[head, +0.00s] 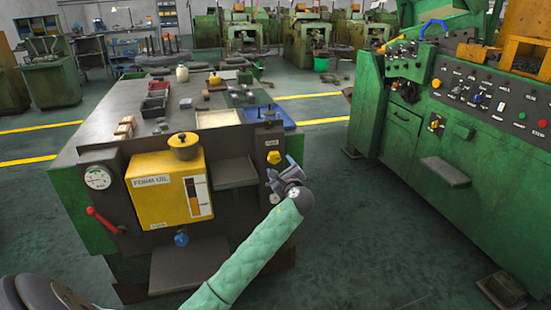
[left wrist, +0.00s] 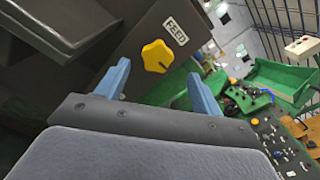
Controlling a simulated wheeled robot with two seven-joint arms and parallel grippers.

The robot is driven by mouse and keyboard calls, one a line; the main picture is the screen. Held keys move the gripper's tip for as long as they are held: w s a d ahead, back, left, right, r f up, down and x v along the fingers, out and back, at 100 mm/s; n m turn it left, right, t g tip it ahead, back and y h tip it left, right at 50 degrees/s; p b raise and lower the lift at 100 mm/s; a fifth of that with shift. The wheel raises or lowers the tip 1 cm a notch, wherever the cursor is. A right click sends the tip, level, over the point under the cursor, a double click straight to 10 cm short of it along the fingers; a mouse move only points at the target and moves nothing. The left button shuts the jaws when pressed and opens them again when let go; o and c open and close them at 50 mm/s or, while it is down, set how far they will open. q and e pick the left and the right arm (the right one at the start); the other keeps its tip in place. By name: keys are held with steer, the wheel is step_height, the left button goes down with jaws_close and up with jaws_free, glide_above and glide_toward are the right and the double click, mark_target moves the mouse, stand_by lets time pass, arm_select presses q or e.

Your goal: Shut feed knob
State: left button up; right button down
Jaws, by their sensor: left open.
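The feed knob is a yellow lobed knob (head: 274,157) on the dark front panel of the green bench, right of the yellow oil box. In the left wrist view the knob (left wrist: 157,56) shows a dark mark on its face, beside a FEED label (left wrist: 175,31). My left gripper (head: 283,173) is at the panel's right edge, just below the knob in the head view. In the left wrist view its two blue fingers (left wrist: 159,82) are spread and empty, with the knob showing between and beyond their tips. The gap to the knob is hard to judge. My right gripper is out of view.
The yellow oil box (head: 160,190), a red lever (head: 103,220), a gauge (head: 98,177) and a blue knob (head: 181,239) are on the same front. Ledges (head: 234,172) stick out left of the knob. A green machine (head: 460,150) stands right, across clear floor (head: 350,210).

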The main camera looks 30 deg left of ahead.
mark_target(274, 158)
arm_select(q)
steer(key=p+x, duration=0.1)
steer(key=x, duration=0.6)
steer(key=shift+a, duration=0.35)
steer(key=c, duration=1)
